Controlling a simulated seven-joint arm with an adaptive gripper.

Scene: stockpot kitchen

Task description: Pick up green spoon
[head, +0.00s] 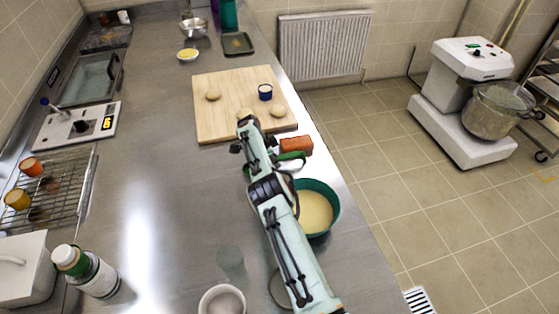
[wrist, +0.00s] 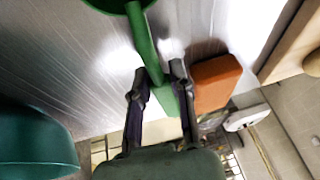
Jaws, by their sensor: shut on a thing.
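The green spoon (wrist: 145,45) shows in the wrist view, with its bowl end cut off at the top edge and its handle running down between the fingers. My gripper (wrist: 158,75) is shut on the handle, one finger on each side. The spoon is close over the steel counter; I cannot tell whether it touches it. In the head view my arm covers most of this spot, and a green piece shows at its right side.
An orange block (wrist: 215,83) lies right beside the gripper. A teal bowl of pale batter (head: 316,210) stands nearby. The counter left of my arm is mostly clear.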

